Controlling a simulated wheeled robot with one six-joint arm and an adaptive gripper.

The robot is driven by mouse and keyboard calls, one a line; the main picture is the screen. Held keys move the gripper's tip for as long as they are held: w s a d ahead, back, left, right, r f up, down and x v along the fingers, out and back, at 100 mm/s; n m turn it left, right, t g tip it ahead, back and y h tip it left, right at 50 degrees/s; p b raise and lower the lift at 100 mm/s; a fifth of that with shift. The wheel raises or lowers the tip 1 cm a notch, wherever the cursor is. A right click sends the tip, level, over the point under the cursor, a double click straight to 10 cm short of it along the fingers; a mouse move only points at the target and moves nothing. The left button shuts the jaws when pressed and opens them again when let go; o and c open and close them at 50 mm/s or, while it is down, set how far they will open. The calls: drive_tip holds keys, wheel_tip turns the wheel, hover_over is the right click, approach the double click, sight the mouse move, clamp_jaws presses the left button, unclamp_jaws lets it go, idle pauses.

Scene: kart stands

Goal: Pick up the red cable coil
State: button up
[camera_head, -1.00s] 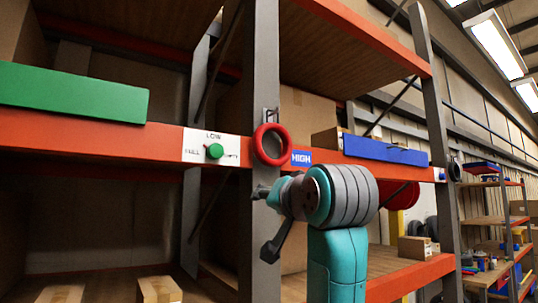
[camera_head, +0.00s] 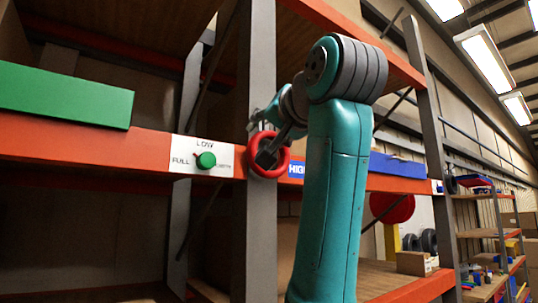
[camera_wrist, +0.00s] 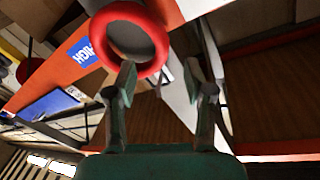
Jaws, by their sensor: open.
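The red cable coil (camera_head: 285,161) is a ring hanging in front of the grey rack post, beside the blue HIGH label. My gripper (camera_head: 267,157) is in front of it in the head view and hides part of the ring. In the wrist view the coil (camera_wrist: 156,32) is at top centre-left. My gripper (camera_wrist: 164,84) is open there, with nothing between its fingers. The left fingertip overlaps the ring's lower rim, and the right finger is apart from the ring. I cannot tell whether the left finger touches it. The hook is hidden.
The grey post (camera_head: 254,225) and orange beam (camera_head: 80,143) stand close behind the coil. A white dial plate with a green knob (camera_head: 206,160) is left of it. A green panel (camera_head: 62,93) and a blue bin (camera_head: 398,165) sit along the beam.

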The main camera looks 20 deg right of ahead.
sight(258, 141)
drive_tip(key=shift+w+a+f, duration=0.1)
drive_tip(key=shift+w+a, duration=0.05)
drive_tip(key=shift+w, duration=1.35)
drive_tip(key=shift+w+a+f, duration=0.1)
drive_tip(key=shift+w, duration=1.35)
clamp_jaws()
